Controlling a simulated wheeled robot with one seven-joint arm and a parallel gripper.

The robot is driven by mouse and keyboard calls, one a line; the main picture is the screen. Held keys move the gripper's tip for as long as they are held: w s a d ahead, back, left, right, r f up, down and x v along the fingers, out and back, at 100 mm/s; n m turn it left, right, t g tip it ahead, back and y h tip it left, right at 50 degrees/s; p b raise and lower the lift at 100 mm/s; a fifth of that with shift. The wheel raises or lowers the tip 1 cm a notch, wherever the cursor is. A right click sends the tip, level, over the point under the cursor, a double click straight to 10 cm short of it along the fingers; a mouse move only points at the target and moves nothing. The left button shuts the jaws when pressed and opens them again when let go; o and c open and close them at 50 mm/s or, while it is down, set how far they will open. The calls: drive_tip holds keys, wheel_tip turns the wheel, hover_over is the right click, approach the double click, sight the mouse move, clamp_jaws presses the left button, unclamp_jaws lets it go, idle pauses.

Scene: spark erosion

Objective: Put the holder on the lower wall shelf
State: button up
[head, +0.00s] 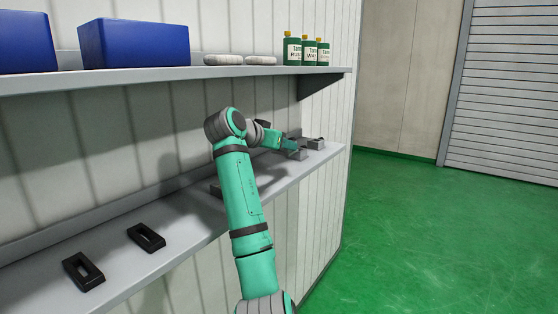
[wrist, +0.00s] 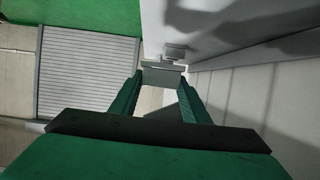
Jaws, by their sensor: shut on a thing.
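The lower wall shelf (head: 190,222) is a long grey board along the white ribbed wall in the head view. My gripper (head: 290,146) is over its far right end, reached from the front. My gripper is shut on a small grey block, which I take to be the holder (head: 298,154). In the wrist view the holder (wrist: 162,76) sits between the two green fingertips (wrist: 162,84). It is at or just above the shelf surface; I cannot tell whether it touches. My fingers hide part of it.
Another grey block (head: 316,143) stands just beyond the holder, also in the wrist view (wrist: 176,53). Two black frames (head: 83,270) (head: 146,236) lie on the shelf's left part. The upper shelf (head: 190,76) bears blue bins (head: 133,43) and green bottles (head: 308,52). Green floor lies right.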

drive_tip(key=shift+w+a+f, duration=0.2)
drive_tip(key=shift+w+f, duration=0.7)
drive_tip(key=shift+f, duration=0.15)
drive_tip(key=shift+w+f, duration=0.1)
drive_tip(key=shift+f, duration=1.5)
drive_tip(key=shift+f, duration=0.1)
drive_tip(key=shift+f, duration=0.35)
drive_tip(key=shift+f, duration=0.2)
drive_tip(key=o, duration=1.4)
drive_tip(key=shift+c, duration=0.2)
